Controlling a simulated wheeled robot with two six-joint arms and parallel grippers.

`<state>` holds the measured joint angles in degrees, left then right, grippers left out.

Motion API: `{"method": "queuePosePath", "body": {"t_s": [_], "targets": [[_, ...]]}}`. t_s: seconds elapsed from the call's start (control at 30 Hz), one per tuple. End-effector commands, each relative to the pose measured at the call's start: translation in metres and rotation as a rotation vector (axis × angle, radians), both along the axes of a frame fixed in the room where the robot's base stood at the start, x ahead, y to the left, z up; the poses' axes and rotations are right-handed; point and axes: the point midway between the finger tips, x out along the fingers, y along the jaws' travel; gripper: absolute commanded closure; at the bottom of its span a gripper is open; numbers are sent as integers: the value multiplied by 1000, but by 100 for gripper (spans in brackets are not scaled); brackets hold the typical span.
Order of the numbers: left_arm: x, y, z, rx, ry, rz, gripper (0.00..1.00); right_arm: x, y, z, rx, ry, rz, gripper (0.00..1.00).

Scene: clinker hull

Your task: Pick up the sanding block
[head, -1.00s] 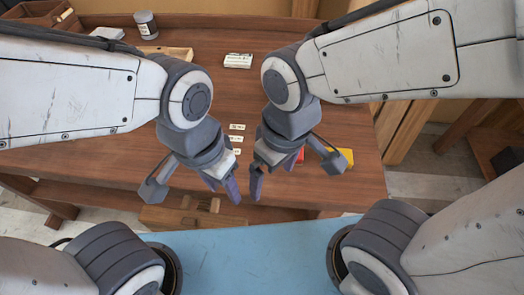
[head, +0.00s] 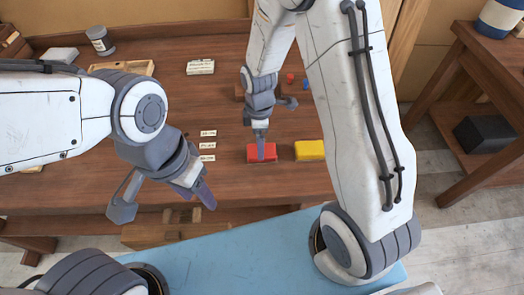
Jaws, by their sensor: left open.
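A red block (head: 254,156) and a yellow block (head: 310,150) lie side by side near the front edge of the brown workbench. I cannot tell which thing is the sanding block. My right gripper (head: 261,148) points down at the red block, its fingers overlapping the block in the head view. Whether it touches the block, and whether its fingers are apart, does not show. My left gripper (head: 203,192) is open and empty, near the bench's front edge, left of the red block.
Several small label cards (head: 207,146) lie left of the red block. A white box (head: 200,67), a wooden tray (head: 125,68) and a jar (head: 101,40) stand farther back. Small red pegs (head: 290,78) and blue pegs (head: 305,84) show behind the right arm. A side shelf (head: 478,60) stands at right.

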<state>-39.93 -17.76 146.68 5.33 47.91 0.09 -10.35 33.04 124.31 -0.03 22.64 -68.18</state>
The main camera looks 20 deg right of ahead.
Motion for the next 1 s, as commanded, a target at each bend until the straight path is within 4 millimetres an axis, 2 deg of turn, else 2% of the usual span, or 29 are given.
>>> {"method": "queuePosePath", "body": {"t_s": [0.13, 0.4, 0.53, 0.73, 0.77, 0.9, 0.97, 1.0], "targets": [[0, 0, 7, 0, 0, 0, 50, -2, -2, -10, -1, 5, 0, 0], [0, 0, 19, 0, 0, 1, 50, -2, -6, -45, -1, 5, 0, 0], [0, 0, 19, 0, 0, 1, 50, -2, -6, -53, 0, 1, 0, 0], [0, 0, 19, 0, 0, 1, 50, -1, -6, -53, 0, 0, 0, 0], [0, 0, 19, 0, 0, 1, 50, -1, -6, -53, 0, 0, 0, 4], [0, 0, 19, 0, 0, 1, 50, -1, -6, -53, 0, 0, 0, 57], [0, 0, 19, 0, 0, 1, 50, -1, -6, -53, 0, 0, 0, 80], [0, 0, 19, 0, 0, 1, 50, -1, -6, -53, 0, 0, 0, 85]]}}
